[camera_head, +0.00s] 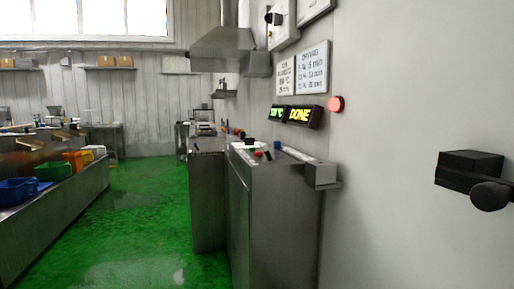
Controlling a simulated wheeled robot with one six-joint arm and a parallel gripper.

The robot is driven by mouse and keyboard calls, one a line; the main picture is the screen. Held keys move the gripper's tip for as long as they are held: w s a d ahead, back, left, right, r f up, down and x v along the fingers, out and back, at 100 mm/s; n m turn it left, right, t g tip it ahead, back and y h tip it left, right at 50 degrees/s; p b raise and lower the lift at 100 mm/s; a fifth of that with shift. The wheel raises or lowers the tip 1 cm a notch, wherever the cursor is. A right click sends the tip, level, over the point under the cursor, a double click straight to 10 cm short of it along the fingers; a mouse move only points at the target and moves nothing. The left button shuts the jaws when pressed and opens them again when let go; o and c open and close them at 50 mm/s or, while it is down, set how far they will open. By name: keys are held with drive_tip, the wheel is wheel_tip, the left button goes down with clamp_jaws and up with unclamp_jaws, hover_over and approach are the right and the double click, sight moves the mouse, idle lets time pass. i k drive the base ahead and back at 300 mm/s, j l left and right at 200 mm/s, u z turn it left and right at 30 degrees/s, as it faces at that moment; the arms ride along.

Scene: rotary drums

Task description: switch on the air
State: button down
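No gripper finger shows clearly in the head view. A black block with a round knob-like end (475,178) juts in at the right edge, in front of the pale wall. I cannot tell whether it is a wall fitting or part of me. No control can be read as the air switch. A grey box with a black knob (272,18) is high on the wall.
A steel cabinet (270,215) with small controls on top, including a red one (259,154), stands along the wall. A steel hood (225,45) hangs above. A long steel trough (70,210) with coloured bins is on the left. The green floor (145,205) between is clear.

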sight(264, 147)
drive_tip(key=i+j, duration=0.1)
drive_tip(key=i, duration=0.4)
drive_tip(key=i+j, duration=0.15)
drive_tip(key=i, duration=0.3)
